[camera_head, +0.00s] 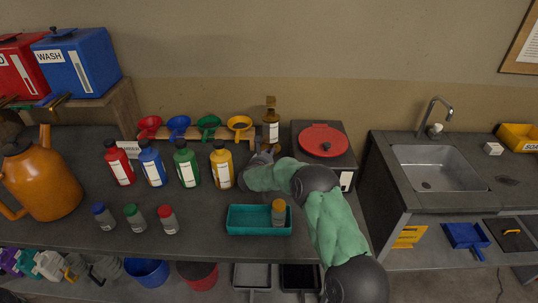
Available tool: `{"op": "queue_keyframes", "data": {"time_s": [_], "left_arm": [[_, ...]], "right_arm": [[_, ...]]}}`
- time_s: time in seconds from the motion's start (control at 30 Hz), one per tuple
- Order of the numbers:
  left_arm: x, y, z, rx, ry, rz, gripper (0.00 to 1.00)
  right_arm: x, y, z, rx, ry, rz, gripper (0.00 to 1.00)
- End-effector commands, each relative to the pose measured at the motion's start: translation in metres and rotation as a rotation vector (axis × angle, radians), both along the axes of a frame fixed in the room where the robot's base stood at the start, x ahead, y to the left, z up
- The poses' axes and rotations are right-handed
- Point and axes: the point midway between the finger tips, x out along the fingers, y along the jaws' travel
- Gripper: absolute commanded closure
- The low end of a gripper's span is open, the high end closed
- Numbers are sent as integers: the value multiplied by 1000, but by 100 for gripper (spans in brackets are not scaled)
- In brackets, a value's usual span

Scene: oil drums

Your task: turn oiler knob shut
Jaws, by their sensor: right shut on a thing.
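A brown bottle (271,132) with a pale label and a brown top stands upright at the back of the bench, left of the red-lidded dark box. It looks like the oiler; its knob is too small to make out. My right gripper (262,153) is low at the front of this bottle, right of the yellow bottle (222,168). It appears shut on the brown bottle's lower part, though my green arm and dark hand hide the contact. My left gripper is not in view.
Red, blue and green bottles (187,168) stand left of the yellow one. Coloured funnels (208,123) sit in a rack behind. A teal tray (248,221) holds an orange-capped jar (278,212). The dark box (346,160) stands close on the right.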

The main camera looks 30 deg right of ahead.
Motion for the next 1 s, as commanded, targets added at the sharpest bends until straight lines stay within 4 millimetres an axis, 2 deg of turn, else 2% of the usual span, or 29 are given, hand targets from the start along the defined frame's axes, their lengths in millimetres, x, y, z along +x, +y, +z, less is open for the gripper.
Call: {"op": "queue_keyframes", "data": {"time_s": [0.63, 0.77, 1.0], "left_arm": [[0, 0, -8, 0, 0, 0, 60], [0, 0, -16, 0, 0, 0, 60], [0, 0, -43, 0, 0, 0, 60]], "right_arm": [[-1, -1, -3, 69, -38, -2, 100], [-2, -2, -3, 133, -78, -2, 100], [-2, -3, -5, 305, -184, -2, 100]]}}
